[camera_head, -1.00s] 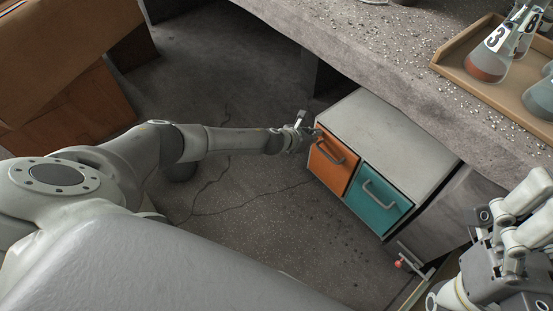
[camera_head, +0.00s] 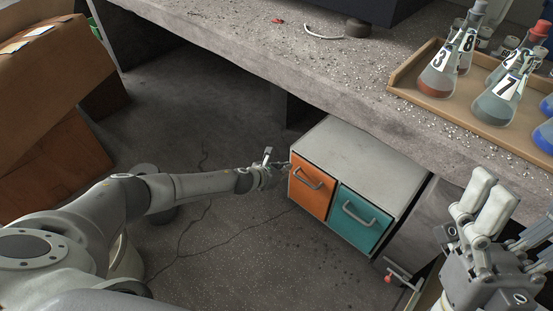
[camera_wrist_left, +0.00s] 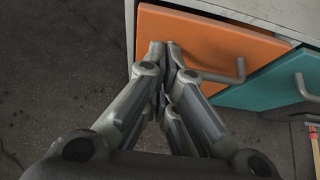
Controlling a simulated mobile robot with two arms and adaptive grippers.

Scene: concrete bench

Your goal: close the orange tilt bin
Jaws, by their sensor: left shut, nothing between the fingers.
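The orange tilt bin (camera_head: 306,197) is the left front in a low white cabinet under the bench and has a grey bar handle. Its front looks almost flush with the cabinet. In the left wrist view, a dark line runs along the top of the orange front (camera_wrist_left: 205,42). My left gripper (camera_head: 270,158) is shut and empty at the bin's upper left edge. In the left wrist view, its fingertips (camera_wrist_left: 163,50) are together in front of the panel, left of the handle; contact is unclear. My right gripper (camera_head: 478,205) is at the right, away from the bin.
A teal bin (camera_head: 358,222) sits right of the orange one and looks shut. The concrete bench (camera_head: 300,75) overhangs the cabinet (camera_head: 352,158) and carries a tray (camera_head: 408,88) of flasks. Cardboard boxes (camera_head: 45,105) stand at left. The floor before the cabinet is clear.

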